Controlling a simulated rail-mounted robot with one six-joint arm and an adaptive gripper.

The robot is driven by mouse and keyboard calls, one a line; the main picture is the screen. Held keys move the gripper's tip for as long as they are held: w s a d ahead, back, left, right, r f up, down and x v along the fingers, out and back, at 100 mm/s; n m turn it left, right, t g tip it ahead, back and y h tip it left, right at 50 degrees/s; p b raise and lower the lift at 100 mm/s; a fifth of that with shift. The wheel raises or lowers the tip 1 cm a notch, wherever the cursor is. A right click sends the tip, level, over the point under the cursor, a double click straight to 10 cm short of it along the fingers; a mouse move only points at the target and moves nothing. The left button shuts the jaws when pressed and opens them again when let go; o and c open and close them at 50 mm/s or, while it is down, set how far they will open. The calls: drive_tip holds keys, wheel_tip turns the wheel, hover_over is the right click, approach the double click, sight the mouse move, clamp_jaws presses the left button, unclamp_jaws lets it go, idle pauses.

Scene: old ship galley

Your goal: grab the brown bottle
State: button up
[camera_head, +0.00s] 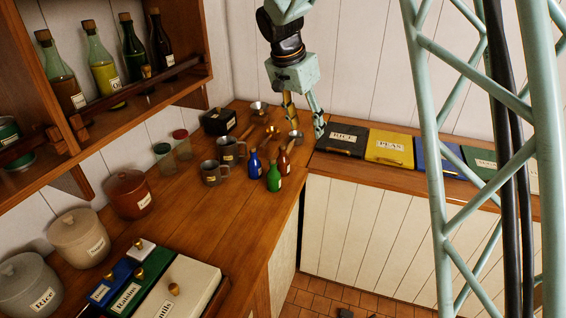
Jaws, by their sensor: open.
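A small reddish-brown bottle (284,161) with a pale label stands upright on the wooden counter, beside a blue bottle (255,163) and a green bottle (274,177). My gripper (304,123) points down above the counter's corner, behind and slightly right of the reddish-brown bottle in the picture. Its fingers are spread and I see nothing held between them. The gap between gripper and bottle is hard to judge from this one view. A dark brown corked bottle (160,42) also stands on the upper shelf at the left.
Metal ladles (270,130) lie close behind the small bottles. Metal mugs (214,172) stand left of them. Labelled lidded bins (341,140) line the right counter. Jars (128,194) stand at the left. Bare counter (222,215) lies in front of the bottles.

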drive_tip(key=m+p, duration=0.2)
drive_tip(key=p, duration=0.2)
approach(280, 157)
drive_tip(key=shift+a+f+h, duration=0.2)
drive_tip(key=shift+h, duration=0.2)
drive_tip(key=shift+f, duration=0.1)
drive_tip(key=x, duration=0.8)
drive_tip(key=shift+w+d+f, duration=0.1)
drive_tip(key=shift+f, duration=0.05)
drive_tip(key=shift+p+x, duration=0.35)
drive_tip(key=shift+x, duration=2.25)
drive_tip(key=shift+w, duration=0.1)
